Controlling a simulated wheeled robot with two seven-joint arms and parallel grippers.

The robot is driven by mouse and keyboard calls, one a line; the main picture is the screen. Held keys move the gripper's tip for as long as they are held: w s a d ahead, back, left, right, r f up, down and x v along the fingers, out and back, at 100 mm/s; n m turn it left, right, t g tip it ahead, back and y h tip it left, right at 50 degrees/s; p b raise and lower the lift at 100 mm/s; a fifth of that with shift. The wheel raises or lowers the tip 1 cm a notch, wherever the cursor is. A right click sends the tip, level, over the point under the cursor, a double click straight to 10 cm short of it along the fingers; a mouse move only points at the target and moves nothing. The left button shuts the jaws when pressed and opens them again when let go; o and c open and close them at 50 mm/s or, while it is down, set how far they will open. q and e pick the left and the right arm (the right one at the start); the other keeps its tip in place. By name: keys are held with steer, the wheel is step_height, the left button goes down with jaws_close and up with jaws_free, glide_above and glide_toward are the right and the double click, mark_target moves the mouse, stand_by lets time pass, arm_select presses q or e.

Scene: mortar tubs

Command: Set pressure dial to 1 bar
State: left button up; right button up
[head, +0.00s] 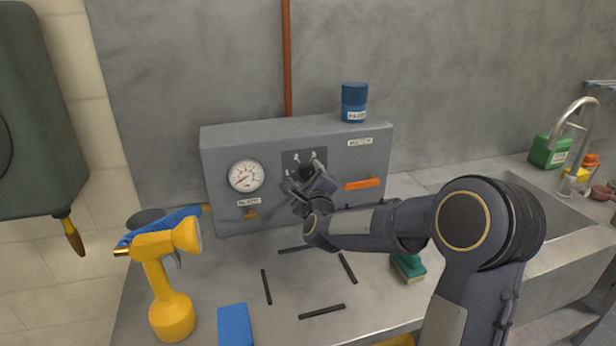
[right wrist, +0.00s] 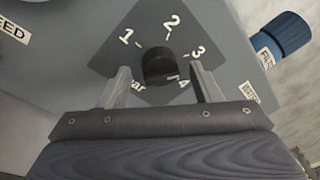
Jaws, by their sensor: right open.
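The pressure dial is a black round knob (right wrist: 158,64) on a dark square plate with the numbers 1, 2, 3 and 4 and part of a "bar" label. Its pointer mark is too dark to read. In the head view the plate (head: 309,157) is on the front of a grey box, and my right gripper (head: 298,190) largely hides the knob. My right gripper, also in the right wrist view (right wrist: 160,72), is open, with one finger on each side of the knob. I cannot tell whether they touch it. My left gripper is not in view.
The grey box (head: 222,205) carries a white gauge (head: 246,176), an orange handle (head: 361,184) and a blue-capped container (head: 354,101) on top. A yellow sprayer (head: 168,290), blue block (head: 235,325) and green sponge (head: 408,267) are on the counter. A sink (head: 545,205) is right.

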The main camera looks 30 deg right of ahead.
steer(key=c, duration=1)
steer(key=shift+o, duration=0.2)
steer(key=shift+f+n+b, duration=0.15)
steer(key=shift+n+b, duration=0.35)
steer(key=shift+b, duration=0.2)
steer(key=n+b, duration=0.5)
steer(key=b, duration=0.1)
steer(key=shift+f+n+t, duration=0.2)
steer(key=shift+n+t, duration=0.2)
steer(key=n+b, duration=0.2)
steer(key=n, duration=0.1)
steer(key=n+y+b, duration=0.1)
steer(key=n+b, duration=0.1)
steer(key=n, duration=0.2)
steer(key=n+t+b, duration=0.1)
steer(key=n+b, duration=0.1)
steer(key=n, duration=0.2)
steer(key=shift+d+y, duration=0.1)
steer(key=shift+y, duration=0.3)
steer(key=shift+d+r+n+y+b, duration=0.1)
steer(key=shift+n+y+b, duration=0.4)
steer(key=shift+n, duration=1.6)
steer(key=shift+r+n+y+b, duration=0.1)
steer(key=shift+n+b, duration=0.65)
steer(key=shift+n, duration=1.65)
